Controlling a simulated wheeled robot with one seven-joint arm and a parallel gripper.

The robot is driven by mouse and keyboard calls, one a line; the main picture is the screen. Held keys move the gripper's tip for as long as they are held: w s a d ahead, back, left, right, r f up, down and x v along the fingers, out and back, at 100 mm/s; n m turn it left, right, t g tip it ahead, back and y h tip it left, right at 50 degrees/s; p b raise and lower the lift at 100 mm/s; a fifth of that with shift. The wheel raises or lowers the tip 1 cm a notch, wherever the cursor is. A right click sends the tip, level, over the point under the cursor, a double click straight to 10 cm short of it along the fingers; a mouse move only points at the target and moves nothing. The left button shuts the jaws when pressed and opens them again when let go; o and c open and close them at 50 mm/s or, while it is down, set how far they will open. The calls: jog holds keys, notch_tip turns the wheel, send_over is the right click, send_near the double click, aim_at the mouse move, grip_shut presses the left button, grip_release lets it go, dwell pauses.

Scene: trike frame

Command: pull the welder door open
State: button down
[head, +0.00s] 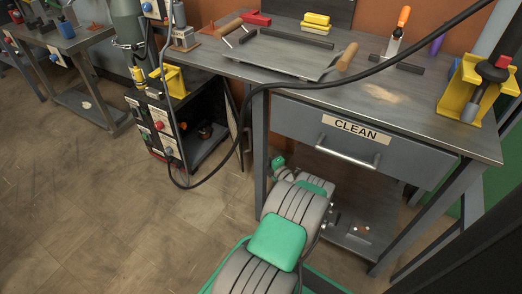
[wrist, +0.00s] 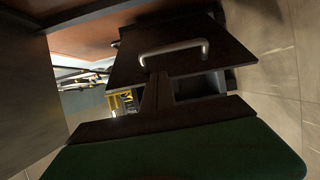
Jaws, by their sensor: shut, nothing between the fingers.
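The black welder (head: 150,125) stands left of the workbench in the head view, with round knobs and buttons on its front. Its side is open onto a dark compartment with a small brown item inside. In the wrist view a dark panel (wrist: 130,68) carries a grey bar handle (wrist: 173,52); it looks like the welder door, but I cannot tell how far open it is. My gripper (wrist: 158,76) is shut and empty, its fingertips just below the handle in the picture and apart from it. The head view does not show the fingers clearly.
The workbench (head: 290,85) with its CLEAN drawer (head: 350,140) stands beside the welder, its leg close to my arm. A black hose (head: 245,110) loops from the bench to the floor. The floor (head: 90,200) at left is clear.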

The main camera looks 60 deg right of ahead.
jog(key=b+x, duration=0.3)
jog(key=x, duration=0.5)
jog(key=shift+w+d, duration=0.25)
